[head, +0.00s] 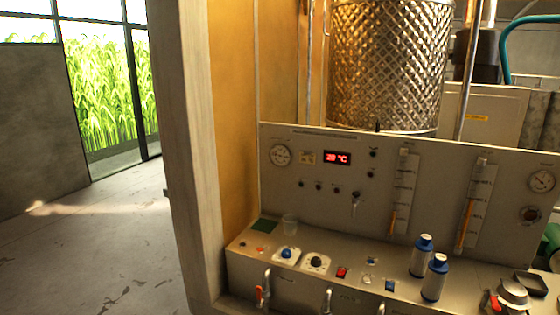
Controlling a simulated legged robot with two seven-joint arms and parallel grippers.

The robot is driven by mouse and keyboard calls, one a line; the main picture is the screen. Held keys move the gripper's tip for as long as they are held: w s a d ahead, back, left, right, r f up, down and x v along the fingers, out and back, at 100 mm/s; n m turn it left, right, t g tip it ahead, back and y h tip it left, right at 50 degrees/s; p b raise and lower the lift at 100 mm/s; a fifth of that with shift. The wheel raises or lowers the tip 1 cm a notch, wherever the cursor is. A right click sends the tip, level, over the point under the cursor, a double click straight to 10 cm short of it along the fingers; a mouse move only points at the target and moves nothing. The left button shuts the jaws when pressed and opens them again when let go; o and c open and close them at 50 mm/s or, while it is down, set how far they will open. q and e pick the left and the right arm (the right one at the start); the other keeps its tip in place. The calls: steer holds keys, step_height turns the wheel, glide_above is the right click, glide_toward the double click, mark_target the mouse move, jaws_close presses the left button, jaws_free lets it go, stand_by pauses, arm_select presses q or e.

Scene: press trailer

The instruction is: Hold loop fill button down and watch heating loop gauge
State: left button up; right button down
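A grey control panel (330,210) stands to the right of a post. A round white-faced gauge (280,155) is at its upper left, and another round gauge (541,180) is at its right edge. Their labels are too small to read, so I cannot tell which is the heating loop gauge. On the ledge below are a blue button (287,253) on a white plate, a dark round knob (316,262) on a white plate, and a red switch (341,272). I cannot tell which control is the loop fill button. Neither gripper is in view.
A red display (337,158) reads about 20 °C. A dimpled metal tank (388,65) rises behind. The left floor (100,250) is clear.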

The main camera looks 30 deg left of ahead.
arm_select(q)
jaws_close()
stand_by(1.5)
